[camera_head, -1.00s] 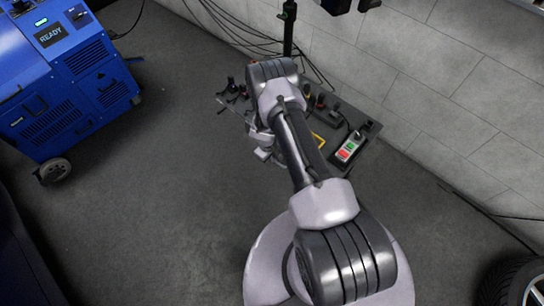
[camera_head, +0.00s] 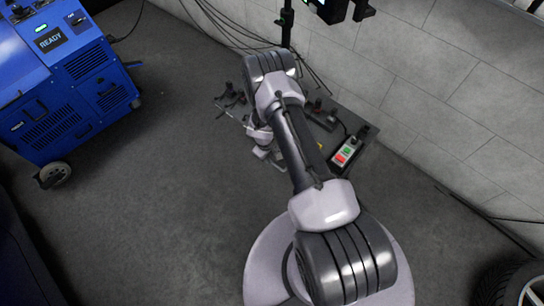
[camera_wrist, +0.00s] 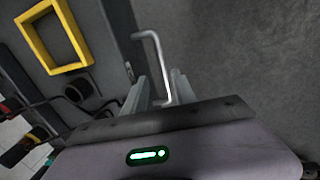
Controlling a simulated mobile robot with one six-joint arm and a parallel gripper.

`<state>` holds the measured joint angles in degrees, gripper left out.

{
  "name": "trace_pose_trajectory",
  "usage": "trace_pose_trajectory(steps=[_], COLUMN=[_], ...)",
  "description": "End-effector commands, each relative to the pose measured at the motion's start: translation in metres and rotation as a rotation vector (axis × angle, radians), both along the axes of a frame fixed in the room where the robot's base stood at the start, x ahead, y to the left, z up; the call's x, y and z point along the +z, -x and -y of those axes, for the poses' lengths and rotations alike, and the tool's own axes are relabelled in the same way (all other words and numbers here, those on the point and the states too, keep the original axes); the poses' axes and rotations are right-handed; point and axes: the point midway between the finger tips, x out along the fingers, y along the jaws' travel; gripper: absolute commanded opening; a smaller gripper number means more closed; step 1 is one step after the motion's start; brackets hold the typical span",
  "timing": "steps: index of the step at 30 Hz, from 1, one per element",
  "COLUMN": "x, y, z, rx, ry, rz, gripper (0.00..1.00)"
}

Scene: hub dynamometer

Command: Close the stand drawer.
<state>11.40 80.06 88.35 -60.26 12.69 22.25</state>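The stand (camera_head: 372,136) is partly hidden behind my arm in the head view. In the wrist view a bent silver bar handle (camera_wrist: 160,62) sticks out from a dark grey front (camera_wrist: 120,30), which looks like the stand drawer. How far the drawer is out cannot be told. My gripper (camera_wrist: 160,79) is at the handle, its two pale fingers apart. The handle's near end lies between the fingers, closer to the right one. Whether it touches them is unclear. In the head view my gripper (camera_head: 266,147) is low beside the stand, mostly hidden.
A control box with red and green buttons (camera_head: 346,151) lies on the stand. A yellow frame (camera_wrist: 54,38) shows in the wrist view. A blue machine (camera_head: 70,85) stands left, a grey wall (camera_head: 440,90) behind. The floor between the machine and my arm is clear.

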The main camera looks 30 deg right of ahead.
Motion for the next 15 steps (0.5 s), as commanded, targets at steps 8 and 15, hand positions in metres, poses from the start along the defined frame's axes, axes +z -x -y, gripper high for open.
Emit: trace_pose_trajectory(steps=[8, 15], x=[0.088, 0.128], y=[0.004, 0.007], z=[-0.014, -0.021], rx=[0.000, -0.001], ry=[0.001, 0.001], rz=[0.003, 0.001], gripper=[0.33, 0.33])
